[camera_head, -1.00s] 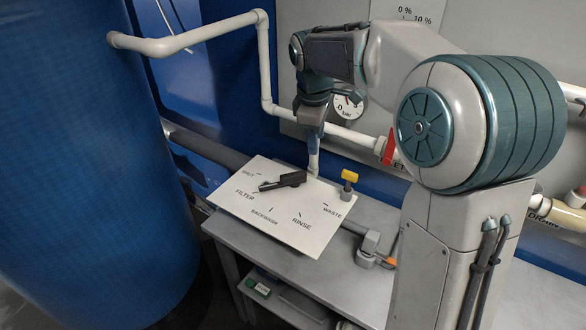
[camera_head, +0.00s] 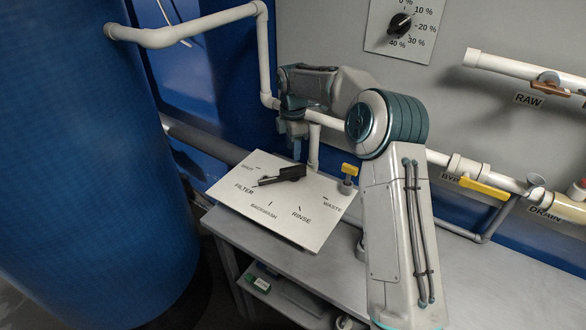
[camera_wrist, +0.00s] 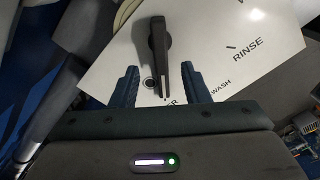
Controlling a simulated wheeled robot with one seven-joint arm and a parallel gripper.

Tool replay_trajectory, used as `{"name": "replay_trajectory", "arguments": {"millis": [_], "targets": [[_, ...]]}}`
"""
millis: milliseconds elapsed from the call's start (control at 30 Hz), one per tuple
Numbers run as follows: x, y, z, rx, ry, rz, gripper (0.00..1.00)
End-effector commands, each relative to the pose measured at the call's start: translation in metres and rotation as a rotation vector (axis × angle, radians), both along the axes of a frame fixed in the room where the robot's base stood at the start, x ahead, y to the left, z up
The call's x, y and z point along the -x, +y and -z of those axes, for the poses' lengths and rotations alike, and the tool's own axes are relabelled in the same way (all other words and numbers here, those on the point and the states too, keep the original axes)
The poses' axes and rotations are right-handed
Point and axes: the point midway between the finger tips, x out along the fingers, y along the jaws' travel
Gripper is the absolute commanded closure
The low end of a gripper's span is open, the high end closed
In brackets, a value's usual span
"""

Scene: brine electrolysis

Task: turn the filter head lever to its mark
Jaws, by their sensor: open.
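The black filter head lever (camera_head: 285,174) lies over a pale plate (camera_head: 290,237) marked FILTER, BACKWASH, RINSE and WASTE, plus a small label I cannot read. Its narrow end points left, close to FILTER. My gripper (camera_head: 296,156) hangs just above and behind the lever's thick end. In the wrist view the lever (camera_wrist: 159,45) runs between the open fingers of my gripper (camera_wrist: 158,68), with a gap on both sides. Its white-striped tip is near the partly hidden FILTER label. I cannot tell whether the fingers are down to lever height.
A large blue tank (camera_head: 80,180) stands at left. A yellow-handled valve (camera_head: 348,171) rises at the plate's right corner. White pipes (camera_head: 200,37) run behind. The grey bench (camera_head: 460,285) is clear at right. A black dial (camera_head: 401,24) is on the wall.

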Motion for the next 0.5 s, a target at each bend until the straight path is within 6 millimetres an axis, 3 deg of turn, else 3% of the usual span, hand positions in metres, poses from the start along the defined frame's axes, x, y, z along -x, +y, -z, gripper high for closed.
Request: {"name": "replay_trajectory", "arguments": {"millis": [300, 500], "targets": [[0.001, -0.001, 0.063, 0.001, 0.003, 0.001, 0.58], [0.0, 0.0, 0.084, 0.0, 0.0, 0.001, 0.58]]}}
